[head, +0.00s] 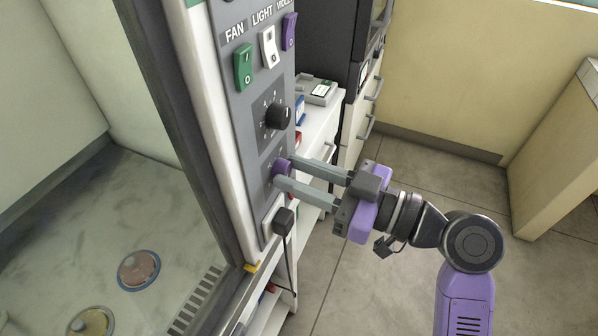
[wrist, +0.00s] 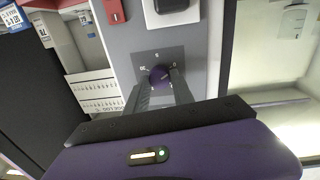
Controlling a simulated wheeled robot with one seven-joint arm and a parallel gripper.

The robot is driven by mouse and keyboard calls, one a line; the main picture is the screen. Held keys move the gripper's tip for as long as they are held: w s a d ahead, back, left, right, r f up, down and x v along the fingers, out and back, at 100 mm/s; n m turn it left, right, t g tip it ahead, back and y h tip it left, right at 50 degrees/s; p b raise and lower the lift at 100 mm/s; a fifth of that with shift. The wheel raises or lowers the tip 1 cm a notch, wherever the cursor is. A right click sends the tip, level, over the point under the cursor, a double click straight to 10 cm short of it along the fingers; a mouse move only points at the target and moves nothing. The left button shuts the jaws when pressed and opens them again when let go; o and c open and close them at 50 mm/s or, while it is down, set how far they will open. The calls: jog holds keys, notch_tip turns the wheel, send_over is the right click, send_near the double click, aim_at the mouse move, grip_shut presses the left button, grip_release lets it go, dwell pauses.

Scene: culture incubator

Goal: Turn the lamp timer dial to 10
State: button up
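In the wrist view the fingertips (wrist: 159,82) flank the knob closely. Whether they press on it or leave a thin gap is not clear.
The black dial (head: 278,116) and the green (head: 243,66), white (head: 269,47) and purple (head: 290,32) switches are above. A black plug (head: 283,221) with a cord sits just below the dial. White drawers (head: 318,135) stand behind the panel. Open floor lies to the right.

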grip_shut()
jog(key=m+p, duration=0.2)
jog(key=m, duration=0.1)
jog(key=shift+r+m, duration=0.15)
jog(key=shift+m, duration=0.15)
jog(key=m+p, duration=0.3)
jog(key=shift+m, duration=0.3)
jog(key=m+p, duration=0.4)
jog(key=m, duration=0.1)
jog(key=shift+w+d+g, duration=0.1)
jog(key=shift+g, duration=0.3)
jog(key=shift+m+p, duration=1.45)
jog(key=shift+m, duration=0.05)
jog(key=shift+f, duration=0.2)
